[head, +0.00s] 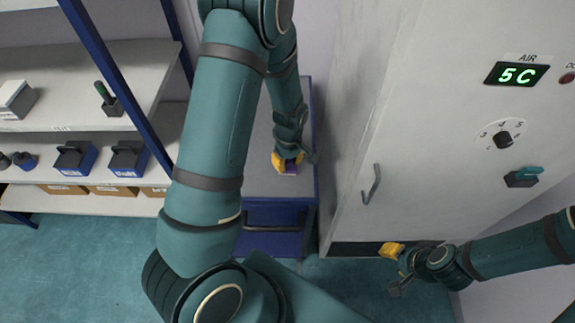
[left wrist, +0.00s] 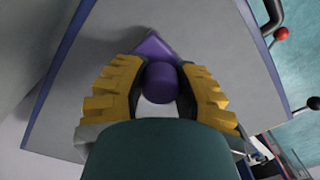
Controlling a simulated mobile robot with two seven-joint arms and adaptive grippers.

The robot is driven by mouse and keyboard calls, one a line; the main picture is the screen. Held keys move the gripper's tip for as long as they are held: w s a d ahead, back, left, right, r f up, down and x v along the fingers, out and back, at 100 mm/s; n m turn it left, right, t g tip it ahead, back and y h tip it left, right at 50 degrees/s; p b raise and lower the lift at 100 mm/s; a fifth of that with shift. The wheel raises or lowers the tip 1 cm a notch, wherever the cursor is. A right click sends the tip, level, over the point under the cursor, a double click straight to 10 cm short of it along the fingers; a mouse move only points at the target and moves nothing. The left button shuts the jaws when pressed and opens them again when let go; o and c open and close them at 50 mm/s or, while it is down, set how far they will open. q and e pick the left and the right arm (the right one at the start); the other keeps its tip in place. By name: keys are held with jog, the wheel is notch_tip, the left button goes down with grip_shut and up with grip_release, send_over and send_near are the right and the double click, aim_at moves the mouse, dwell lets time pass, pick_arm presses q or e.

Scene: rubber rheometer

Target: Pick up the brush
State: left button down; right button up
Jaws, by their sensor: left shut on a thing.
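The purple brush (left wrist: 162,82) is between the yellow fingers of my left gripper (left wrist: 158,95) in the left wrist view. Its round handle end faces the camera, and a wider flat purple part shows beyond it. My left gripper is shut on it, over the grey top of a blue cabinet. In the head view a little purple of the brush (head: 290,169) shows below my left gripper (head: 287,160). Whether the brush touches the top is hard to tell. My right gripper (head: 392,250) is in front of the tall grey cabinet at the right; its jaw state is unclear.
The blue cabinet's grey top (head: 265,180) is otherwise clear where it shows. The tall grey cabinet (head: 380,130) with dials and a handle stands close on its right.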

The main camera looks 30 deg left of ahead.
pick_arm(q)
jog(key=shift+r, duration=0.1)
notch_tip(320, 180, up, 10)
jog(key=shift+f+p, duration=0.1)
jog(key=shift+p, duration=0.7)
jog(key=c, duration=1.3)
grip_release()
grip_shut()
